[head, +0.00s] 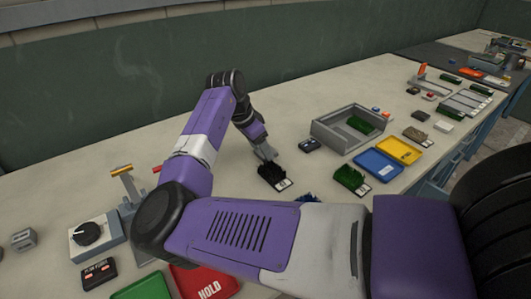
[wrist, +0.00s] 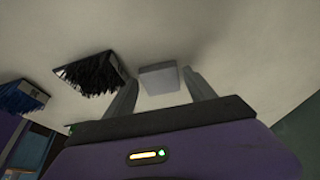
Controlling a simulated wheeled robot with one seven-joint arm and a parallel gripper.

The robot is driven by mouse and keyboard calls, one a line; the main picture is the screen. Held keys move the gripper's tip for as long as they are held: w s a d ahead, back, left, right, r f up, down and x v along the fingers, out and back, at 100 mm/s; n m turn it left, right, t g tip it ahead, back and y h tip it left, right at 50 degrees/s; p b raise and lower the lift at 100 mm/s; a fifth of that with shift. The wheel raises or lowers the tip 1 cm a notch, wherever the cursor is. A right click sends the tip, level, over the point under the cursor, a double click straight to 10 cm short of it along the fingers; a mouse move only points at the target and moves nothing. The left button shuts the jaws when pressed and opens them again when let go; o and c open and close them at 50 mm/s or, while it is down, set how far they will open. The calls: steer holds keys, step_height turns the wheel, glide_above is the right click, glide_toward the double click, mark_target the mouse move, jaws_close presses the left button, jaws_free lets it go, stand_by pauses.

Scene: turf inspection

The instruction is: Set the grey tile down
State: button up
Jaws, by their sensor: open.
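The grey tile (wrist: 158,79) shows in the wrist view as a small plain slab on the pale bench top. It lies at the tips of my gripper (wrist: 160,86), between the two fingers, with a narrow gap on each side. The fingers are apart and not closed on it. In the head view my gripper (head: 265,154) is low over the bench, just behind a black bristly tile (head: 275,178). I cannot make out the grey tile in the head view.
The black tile (wrist: 90,75) and a blue bristly tile (wrist: 22,97) lie left of the fingers in the wrist view. A grey open box (head: 335,137), a blue tray (head: 378,164) and a yellow tray (head: 399,150) stand to the right. The bench behind my gripper is clear.

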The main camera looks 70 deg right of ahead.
mark_target(261, 153)
steer(key=shift+s+f, duration=0.1)
steer(key=shift+f, duration=0.2)
steer(key=shift+c, duration=0.4)
steer(key=shift+d, duration=0.1)
steer(key=c, duration=1.3)
steer(key=shift+r, duration=0.2)
step_height(261, 153, up, 20)
steer(key=shift+p, duration=0.3)
